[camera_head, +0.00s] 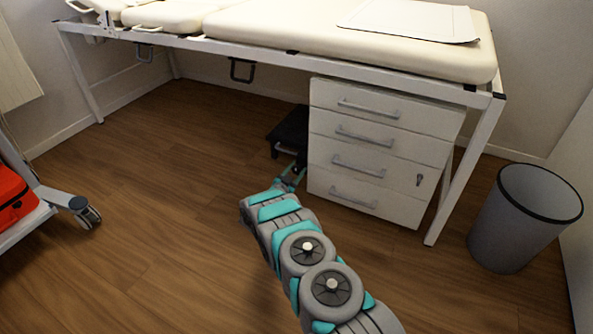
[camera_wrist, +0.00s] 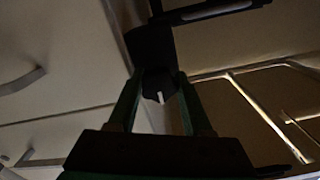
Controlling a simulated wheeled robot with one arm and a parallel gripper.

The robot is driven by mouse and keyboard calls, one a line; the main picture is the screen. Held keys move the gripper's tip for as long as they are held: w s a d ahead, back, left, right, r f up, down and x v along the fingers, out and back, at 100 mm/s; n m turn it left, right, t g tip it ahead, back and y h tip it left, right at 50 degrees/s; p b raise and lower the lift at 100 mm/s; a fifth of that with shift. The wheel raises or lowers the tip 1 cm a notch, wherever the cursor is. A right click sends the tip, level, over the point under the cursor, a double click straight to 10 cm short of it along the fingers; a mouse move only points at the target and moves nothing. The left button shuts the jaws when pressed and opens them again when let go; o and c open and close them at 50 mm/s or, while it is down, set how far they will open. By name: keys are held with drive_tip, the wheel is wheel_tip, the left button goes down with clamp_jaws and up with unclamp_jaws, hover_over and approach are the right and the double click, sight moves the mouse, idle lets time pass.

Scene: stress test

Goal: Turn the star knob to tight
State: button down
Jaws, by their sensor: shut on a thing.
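The star knob (camera_wrist: 157,84) is a dark, lobed knob with a short white mark on its face, at the middle of the wrist view. My gripper (camera_wrist: 158,92) has one finger on each side of it and is shut on it. The white mark points down and slightly right in that view. The knob's scale or tight label cannot be made out. In the head view my gripper (camera_head: 291,176) reaches low beside the drawer cabinet, in front of a black object (camera_head: 289,128). The knob is too small and hidden to tell there.
A white drawer cabinet (camera_head: 379,149) stands close on the right of my gripper, under the examination couch (camera_head: 350,42). A grey bin (camera_head: 522,220) stands at the right. A trolley wheel (camera_head: 87,214) and a red bag (camera_head: 12,196) are at the left. The wooden floor left of my arm is clear.

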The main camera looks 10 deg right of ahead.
drive_tip(key=shift+c, duration=1.6)
unclamp_jaws()
drive_tip(key=shift+d+f, duration=0.1)
